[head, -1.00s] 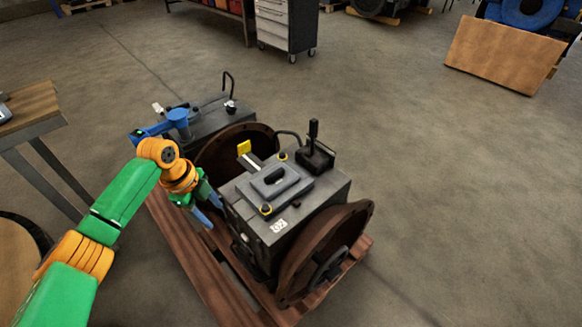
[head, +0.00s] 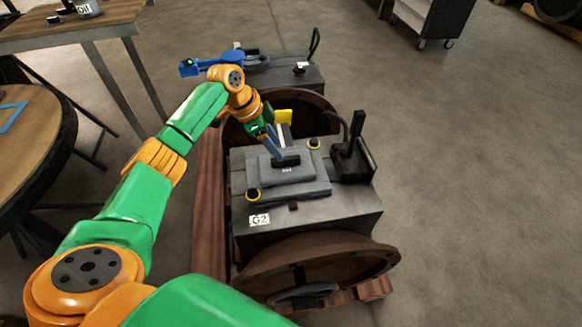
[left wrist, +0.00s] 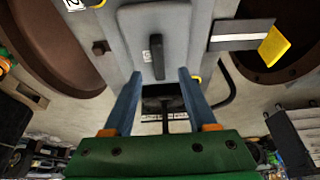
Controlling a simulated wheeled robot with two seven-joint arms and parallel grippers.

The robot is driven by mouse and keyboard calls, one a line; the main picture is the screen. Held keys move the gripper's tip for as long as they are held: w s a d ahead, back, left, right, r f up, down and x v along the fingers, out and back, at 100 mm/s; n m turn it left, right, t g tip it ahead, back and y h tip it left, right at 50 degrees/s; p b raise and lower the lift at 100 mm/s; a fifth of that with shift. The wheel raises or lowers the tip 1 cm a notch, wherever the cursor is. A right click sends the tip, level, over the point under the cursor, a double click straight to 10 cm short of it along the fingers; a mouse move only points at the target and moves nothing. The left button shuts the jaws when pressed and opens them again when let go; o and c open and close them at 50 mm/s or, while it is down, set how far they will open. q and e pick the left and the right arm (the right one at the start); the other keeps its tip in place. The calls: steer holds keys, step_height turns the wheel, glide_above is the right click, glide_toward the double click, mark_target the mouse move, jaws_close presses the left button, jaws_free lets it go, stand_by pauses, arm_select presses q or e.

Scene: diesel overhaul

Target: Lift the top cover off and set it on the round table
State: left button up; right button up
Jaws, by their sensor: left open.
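The top cover (head: 305,178) is a grey stepped plate with a dark bar handle (head: 286,161). It lies on the grey gearbox housing labelled G2 (head: 345,203). My left gripper (head: 274,153) is over the cover, close to the handle, fingers pointing down. In the left wrist view the gripper (left wrist: 160,74) is open and empty. The handle (left wrist: 157,57) stands just ahead of the fingertips, roughly in line with the gap; whether they touch is unclear. The round table (head: 32,135), brown with a dark rim, is at the left edge. My right gripper is not in view.
A wooden workbench (head: 75,33) stands at the back left.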

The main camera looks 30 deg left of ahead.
mark_target(286, 158)
arm_select(q)
steer(key=x, duration=0.4)
steer(key=shift+d, duration=0.15)
jaws_close()
stand_by(1.1)
